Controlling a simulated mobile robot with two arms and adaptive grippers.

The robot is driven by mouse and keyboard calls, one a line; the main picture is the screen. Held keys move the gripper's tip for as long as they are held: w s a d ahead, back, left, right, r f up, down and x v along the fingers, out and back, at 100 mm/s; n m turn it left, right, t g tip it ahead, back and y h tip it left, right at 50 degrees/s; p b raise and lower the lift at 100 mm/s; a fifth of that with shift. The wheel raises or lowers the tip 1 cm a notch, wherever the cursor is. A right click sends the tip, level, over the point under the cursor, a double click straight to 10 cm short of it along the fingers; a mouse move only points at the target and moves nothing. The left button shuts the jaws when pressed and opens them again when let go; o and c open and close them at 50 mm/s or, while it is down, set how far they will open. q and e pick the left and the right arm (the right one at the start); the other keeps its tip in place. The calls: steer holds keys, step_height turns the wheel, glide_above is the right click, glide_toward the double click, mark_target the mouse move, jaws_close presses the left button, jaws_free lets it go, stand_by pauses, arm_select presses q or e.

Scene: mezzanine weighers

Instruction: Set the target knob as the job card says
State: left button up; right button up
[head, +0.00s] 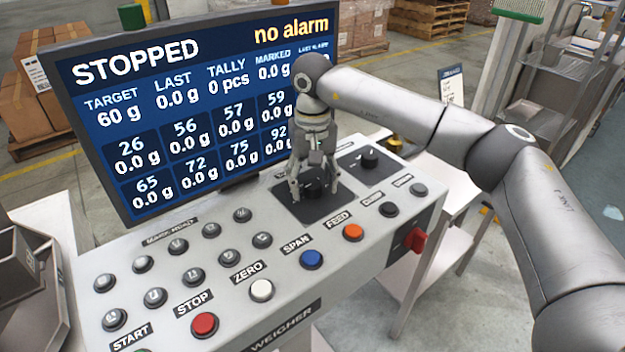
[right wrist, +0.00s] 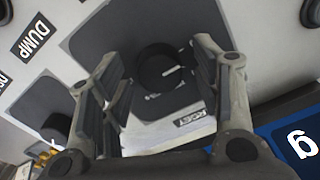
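The target knob (head: 313,190) is a black round knob on a dark square plate on the weigher's panel, below the screen. My right gripper (head: 311,178) points down over it, fingers apart on either side. In the right wrist view the knob (right wrist: 158,68) shows between the open fingers, with a small white pointer mark; no finger visibly touches it. The screen (head: 190,95) reads STOPPED, no alarm, TARGET 60 g. A white card with a blue header (head: 453,86) stands behind my right arm; its text is too small to read. My left gripper is out of view.
A second black knob (head: 369,159) sits to the right on its own plate. The panel carries several grey buttons, a red stop button (head: 204,324), a white zero button (head: 261,290), a blue span button (head: 312,257) and an orange feed button (head: 353,231). A red switch (head: 416,240) is at the panel's right end.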

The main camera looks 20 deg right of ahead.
mark_target(313, 183)
step_height(313, 183, up, 12)
stand_by(0.7)
